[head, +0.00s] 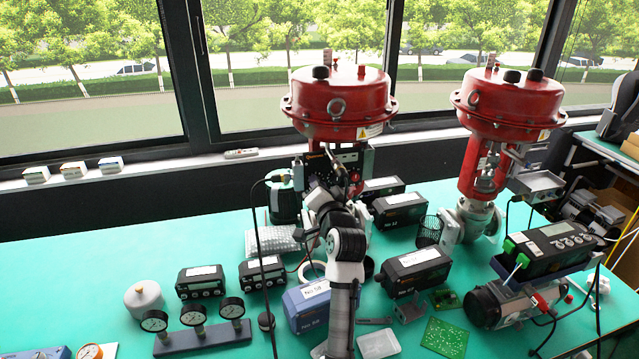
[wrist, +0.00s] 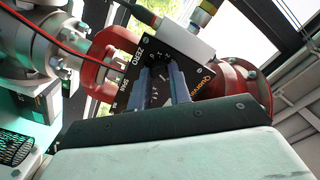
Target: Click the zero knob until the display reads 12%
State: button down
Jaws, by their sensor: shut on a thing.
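The valve positioner is a dark box (head: 347,158) under the left red valve actuator (head: 340,100). In the wrist view its dark face (wrist: 131,76) is tilted, with the printed words ZERO and SPAN and a scale of small ticks. My gripper (wrist: 160,72) is at this face, beside the word ZERO. Its two grey fingers are shut on the zero knob, which is dark and mostly hidden between the fingertips. In the head view my own arm covers the gripper and part of the positioner. I cannot read the display in either view.
A second red actuator valve (head: 503,115) stands to the right. Several dark instrument boxes, a blue box (head: 309,303) and a gauge stand (head: 203,337) lie on the green table (head: 60,260). A red cable (wrist: 45,35) crosses the wrist view at upper left.

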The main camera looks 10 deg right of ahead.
jog(key=shift+m, duration=0.8)
jog(key=shift+f, duration=0.1)
jog(key=c, duration=1.6)
grip_release()
jog(key=shift+o, duration=0.2)
jog(key=s+b, duration=0.4)
jog(key=s, duration=0.9)
jog(key=shift+s, duration=0.4)
